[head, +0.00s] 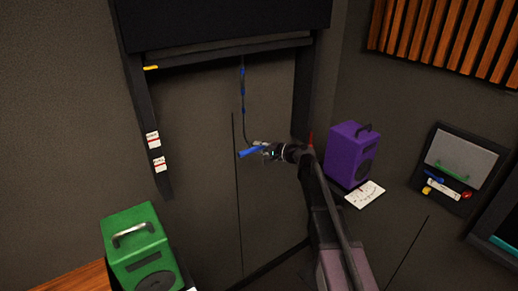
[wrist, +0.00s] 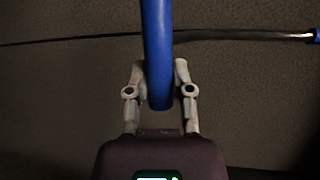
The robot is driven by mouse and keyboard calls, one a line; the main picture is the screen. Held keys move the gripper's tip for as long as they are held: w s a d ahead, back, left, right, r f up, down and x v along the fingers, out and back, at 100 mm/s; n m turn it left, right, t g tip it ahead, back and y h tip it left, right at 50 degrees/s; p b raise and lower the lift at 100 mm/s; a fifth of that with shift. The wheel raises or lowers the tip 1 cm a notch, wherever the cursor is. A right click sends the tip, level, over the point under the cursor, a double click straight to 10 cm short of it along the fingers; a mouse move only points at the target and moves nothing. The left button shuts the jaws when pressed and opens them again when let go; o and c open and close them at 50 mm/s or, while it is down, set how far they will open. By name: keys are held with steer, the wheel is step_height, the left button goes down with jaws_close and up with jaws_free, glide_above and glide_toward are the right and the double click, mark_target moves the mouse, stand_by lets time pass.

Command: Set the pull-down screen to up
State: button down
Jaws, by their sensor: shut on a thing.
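The pull-down screen hangs in a dark frame (head: 133,100). Its bottom bar (head: 230,52) is near the top of the frame, just under the black housing (head: 225,22). A yellow mark (head: 150,68) sits at the bar's left end. A dark cord with blue bands (head: 243,92) hangs down from the bar to a blue handle (head: 249,152). My gripper (head: 262,149) is shut on the handle.
Red-and-white labels (head: 153,139) are on the left rail. A green speaker-like box (head: 138,240) stands at lower left. A purple one (head: 349,150) stands right of my arm, beside a white card with a dial (head: 365,194). A control panel (head: 460,165) is at far right.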

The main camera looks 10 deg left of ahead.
steer(key=shift+r+p, duration=1.4)
steer(key=shift+r, duration=0.5)
steer(key=shift+w, duration=0.25)
steer(key=shift+c, duration=2.4)
jaws_free()
steer(key=shift+r, duration=0.15)
steer(key=shift+s+f, duration=0.2)
